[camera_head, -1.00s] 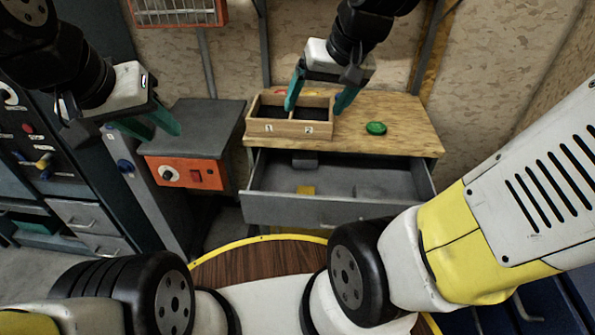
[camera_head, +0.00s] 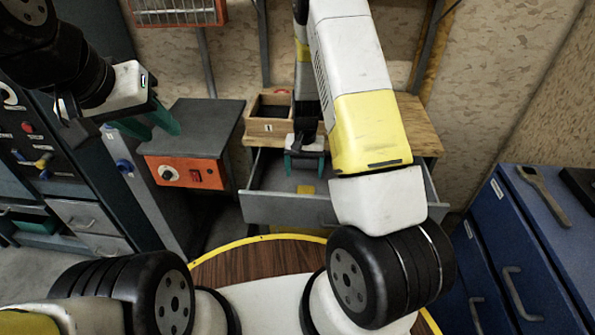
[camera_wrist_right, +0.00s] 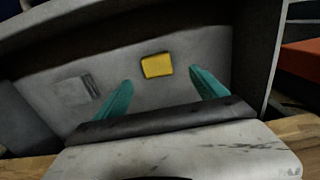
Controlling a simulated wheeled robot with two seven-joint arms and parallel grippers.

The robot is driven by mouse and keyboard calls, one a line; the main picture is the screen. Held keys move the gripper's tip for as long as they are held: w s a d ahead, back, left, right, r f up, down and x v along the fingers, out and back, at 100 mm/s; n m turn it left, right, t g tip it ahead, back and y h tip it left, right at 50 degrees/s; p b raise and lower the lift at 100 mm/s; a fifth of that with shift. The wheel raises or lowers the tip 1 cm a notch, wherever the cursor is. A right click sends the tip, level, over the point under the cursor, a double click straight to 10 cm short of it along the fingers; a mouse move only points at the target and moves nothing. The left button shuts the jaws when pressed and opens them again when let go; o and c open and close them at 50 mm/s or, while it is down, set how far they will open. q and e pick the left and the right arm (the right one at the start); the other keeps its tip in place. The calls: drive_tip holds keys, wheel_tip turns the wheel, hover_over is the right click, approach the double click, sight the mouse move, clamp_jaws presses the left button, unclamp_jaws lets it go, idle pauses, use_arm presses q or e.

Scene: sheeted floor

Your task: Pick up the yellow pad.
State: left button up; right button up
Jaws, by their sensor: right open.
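The yellow pad (camera_wrist_right: 157,65) lies flat on the floor of the open grey drawer (camera_head: 262,205). In the head view a small part of the pad (camera_head: 306,189) shows just below my right gripper (camera_head: 304,167). In the right wrist view my right gripper (camera_wrist_right: 160,94) is open, with one green finger on each side of the pad's line. The pad sits beyond and between the fingertips, apart from them. My left gripper (camera_head: 150,132) hangs at the left near the orange-fronted cabinet; its green fingers look apart and hold nothing visible.
A grey block (camera_wrist_right: 76,90) lies in the drawer beside the pad. A wooden box (camera_head: 270,118) stands on the workbench (camera_head: 425,135) above, its second compartment hidden by my right arm. The orange-fronted cabinet (camera_head: 190,172) stands left of the drawer; a blue cabinet (camera_head: 520,240) is at right.

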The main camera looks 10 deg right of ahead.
sight(306, 189)
drive_tip(key=f, duration=0.8)
drive_tip(key=shift+d+f, duration=0.1)
drive_tip(key=shift+d, duration=0.25)
drive_tip(key=c, duration=1.6)
wheel_tip(306, 189, up, 10)
